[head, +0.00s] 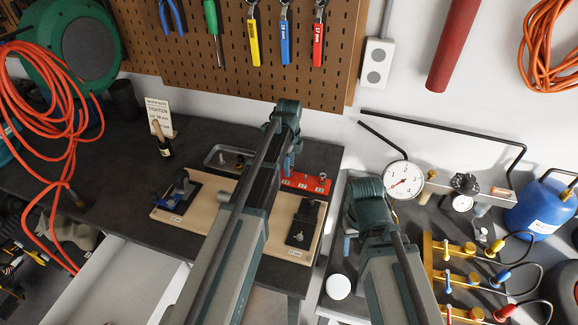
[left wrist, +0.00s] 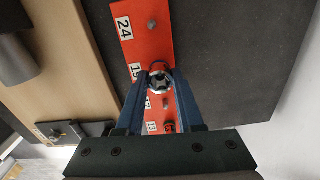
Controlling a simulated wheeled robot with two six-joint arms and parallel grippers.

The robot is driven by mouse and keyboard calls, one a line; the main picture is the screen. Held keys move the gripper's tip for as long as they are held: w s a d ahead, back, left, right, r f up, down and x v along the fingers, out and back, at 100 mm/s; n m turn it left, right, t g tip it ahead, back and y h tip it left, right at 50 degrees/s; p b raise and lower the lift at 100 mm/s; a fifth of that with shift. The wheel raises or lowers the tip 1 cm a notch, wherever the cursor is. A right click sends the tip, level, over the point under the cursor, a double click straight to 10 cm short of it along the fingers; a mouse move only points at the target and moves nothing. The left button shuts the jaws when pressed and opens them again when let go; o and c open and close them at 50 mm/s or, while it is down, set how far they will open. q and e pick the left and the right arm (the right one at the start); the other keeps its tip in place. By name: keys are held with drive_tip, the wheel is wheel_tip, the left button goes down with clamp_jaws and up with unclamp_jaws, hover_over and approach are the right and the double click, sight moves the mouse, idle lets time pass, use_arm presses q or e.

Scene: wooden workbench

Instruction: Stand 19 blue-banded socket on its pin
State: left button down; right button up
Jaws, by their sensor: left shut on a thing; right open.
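The red socket rail (head: 318,184) lies at the back right of the bench; in the left wrist view the rail (left wrist: 143,48) shows number labels, with 24 at the far end. My left gripper (head: 288,164) is low over the rail. In the left wrist view my left gripper (left wrist: 160,84) is shut on a round metal socket (left wrist: 160,76), seen from above, beside the partly covered 19 label. Its blue band and the pin under it are hidden, so I cannot tell whether it is seated. My right gripper (head: 347,244) is open, mostly hidden beneath its wrist.
A wooden board (head: 190,218) with dark fixtures lies in front of the rail. A metal tray (head: 222,157) and a tighten card (head: 158,114) stand left of it. A pressure gauge (head: 403,180) and brass fittings (head: 456,247) occupy the right bench. Bare grey pin (left wrist: 151,24) stands near 24.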

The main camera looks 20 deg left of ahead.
use_arm(q)
drive_tip(key=shift+f, duration=0.4)
idle(0.5)
drive_tip(key=shift+c, duration=2.3)
unclamp_jaws()
drive_tip(key=shift+r, duration=0.1)
wheel_tip(320, 180, up, 14)
drive_tip(key=p, duration=1.3)
drive_tip(key=shift+f, duration=0.2)
